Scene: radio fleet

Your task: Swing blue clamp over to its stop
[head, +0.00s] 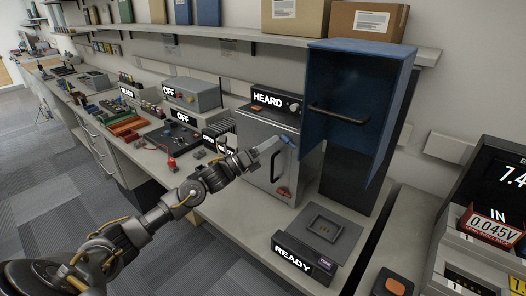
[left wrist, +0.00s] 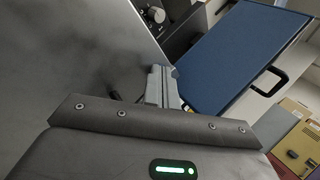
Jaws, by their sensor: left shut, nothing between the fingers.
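The blue clamp (head: 287,140) is a small blue piece at the upper right of the front of a grey box (head: 254,135) marked HEARD. My left gripper (head: 277,144) is shut and empty in front of that box, its fingertips right at the blue clamp. I cannot tell whether they touch. In the left wrist view, the closed fingers (left wrist: 160,84) point along the grey box face, and I cannot make out the blue clamp there. A red clamp (head: 284,192) sits low on the same box front. My right gripper is not in view.
A blue cabinet door (head: 355,105) with a black handle stands just right of the box, close to my left gripper. A tray (head: 321,228) marked READY is in front. A meter (head: 490,225) stands at right. A shelf with cartons (head: 365,22) runs above.

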